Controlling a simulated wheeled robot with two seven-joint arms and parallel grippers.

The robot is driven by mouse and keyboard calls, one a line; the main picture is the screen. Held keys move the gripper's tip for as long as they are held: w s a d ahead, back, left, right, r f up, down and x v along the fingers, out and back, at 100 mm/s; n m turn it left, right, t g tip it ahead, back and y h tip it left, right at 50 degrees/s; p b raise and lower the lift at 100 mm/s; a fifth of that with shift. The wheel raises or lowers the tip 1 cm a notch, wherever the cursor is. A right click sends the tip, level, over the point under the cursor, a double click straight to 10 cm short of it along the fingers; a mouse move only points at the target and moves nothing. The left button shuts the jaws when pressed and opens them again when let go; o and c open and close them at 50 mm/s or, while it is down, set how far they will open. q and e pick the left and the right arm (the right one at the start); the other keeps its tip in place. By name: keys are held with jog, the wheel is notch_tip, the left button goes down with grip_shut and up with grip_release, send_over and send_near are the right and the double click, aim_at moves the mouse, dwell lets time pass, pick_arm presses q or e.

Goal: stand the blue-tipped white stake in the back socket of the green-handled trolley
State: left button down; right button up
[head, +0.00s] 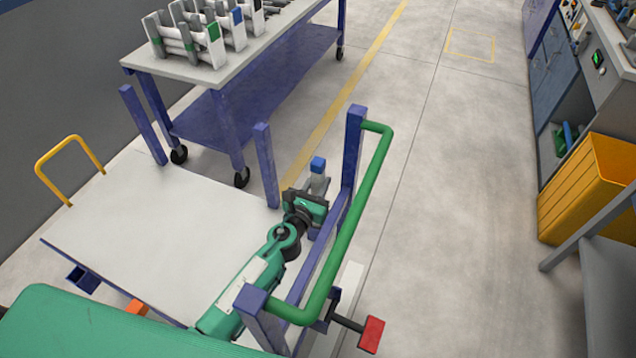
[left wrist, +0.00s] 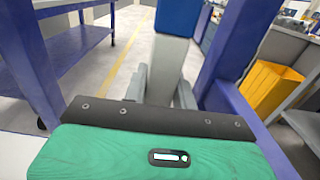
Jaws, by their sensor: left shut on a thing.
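The blue-tipped white stake (head: 318,182) is upright beside the green-handled trolley's rear frame. In the left wrist view the stake (left wrist: 171,62) rises straight up with its blue tip at the top. My left gripper (head: 309,205) is shut on the stake. It is just inside the trolley's green handle (head: 352,225), near the blue post (head: 354,150). The stake's lower end is hidden behind the gripper. I cannot tell whether it is in a socket. The trolley's white deck (head: 160,225) is bare. My right gripper is not in view.
A blue rolling table (head: 262,62) stands behind the trolley, holding racks of more stakes (head: 205,32). Blue posts (head: 266,160) rise at the trolley's far side. A yellow bin (head: 590,185) and workbench are at right. The floor between is clear.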

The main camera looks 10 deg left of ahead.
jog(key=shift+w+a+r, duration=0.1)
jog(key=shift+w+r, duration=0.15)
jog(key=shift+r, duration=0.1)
pick_arm(q)
jog(key=c, duration=1)
grip_release()
jog(key=shift+c, duration=0.2)
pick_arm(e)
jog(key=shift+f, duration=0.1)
pick_arm(q)
jog(key=shift+f, duration=0.1)
